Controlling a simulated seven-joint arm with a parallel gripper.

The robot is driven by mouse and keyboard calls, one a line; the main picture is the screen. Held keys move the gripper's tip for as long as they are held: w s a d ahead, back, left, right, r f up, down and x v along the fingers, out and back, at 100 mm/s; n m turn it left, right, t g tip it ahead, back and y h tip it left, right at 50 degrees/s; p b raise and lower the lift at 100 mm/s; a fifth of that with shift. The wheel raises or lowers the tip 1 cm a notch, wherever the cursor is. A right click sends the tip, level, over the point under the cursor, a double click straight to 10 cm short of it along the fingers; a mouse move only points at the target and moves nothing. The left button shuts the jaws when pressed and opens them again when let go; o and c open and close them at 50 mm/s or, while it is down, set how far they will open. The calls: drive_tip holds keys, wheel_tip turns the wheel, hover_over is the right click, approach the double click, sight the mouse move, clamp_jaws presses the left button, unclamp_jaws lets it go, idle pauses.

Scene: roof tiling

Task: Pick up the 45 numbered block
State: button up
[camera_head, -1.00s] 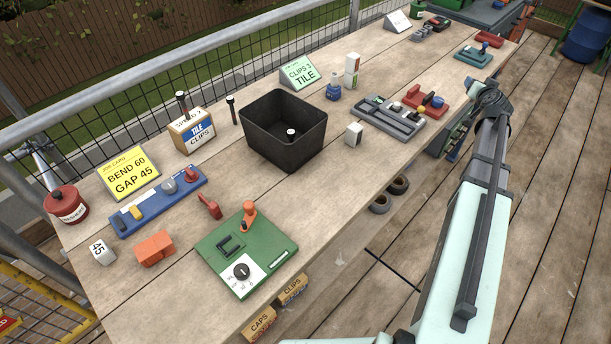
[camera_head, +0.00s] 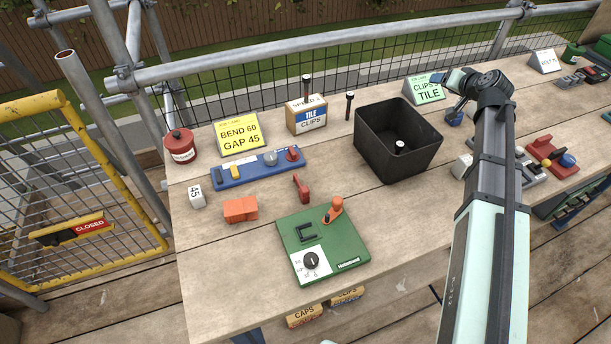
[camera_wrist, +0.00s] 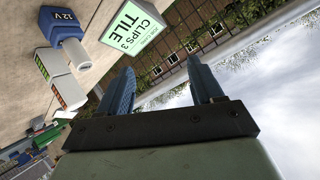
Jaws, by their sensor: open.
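The white block numbered 45 (camera_head: 196,196) stands on the left end of the bench, in front of the blue rail and left of an orange block (camera_head: 240,209). My gripper is at the far end of my arm, near the green "CLIPS 3 TILE" card (camera_head: 424,89), well to the right of the 45 block. In the wrist view my gripper (camera_wrist: 160,82) shows two blue fingers spread apart with nothing between them. The 45 block is not in the wrist view.
A yellow job card (camera_head: 241,139), a red tin (camera_head: 180,147) and a blue rail (camera_head: 257,168) with knobs surround the block's area.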

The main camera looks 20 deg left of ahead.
drive_tip(key=s+a+n+g+y, duration=0.1)
drive_tip(key=s+a, duration=0.2)
drive_tip(key=a, duration=0.4)
drive_tip(key=s+a+r+n+g, duration=0.1)
drive_tip(key=s+a+g, duration=0.15)
drive_tip(key=a, duration=0.45)
drive_tip(key=s+a+n+y, duration=0.1)
drive_tip(key=s+a, duration=0.2)
drive_tip(key=a, duration=0.4)
drive_tip(key=n+g+h, duration=0.5)
drive_tip(key=g+h, duration=0.2)
drive_tip(key=h, duration=0.1)
hover_over(195, 192)
wheel_tip(195, 192, down, 2)
drive_tip(key=shift+t, duration=0.25)
drive_tip(key=f, duration=0.7)
drive_tip(key=shift+d+f, duration=0.3)
drive_tip(key=shift+f, duration=0.05)
drive_tip(key=shift+a+f, duration=0.2)
drive_tip(key=shift+f, duration=1.2)
drive_tip(key=shift+a+f, duration=0.15)
drive_tip(key=shift+f, duration=1.2)
drive_tip(key=shift+c, duration=0.4)
drive_tip(key=c, duration=1)
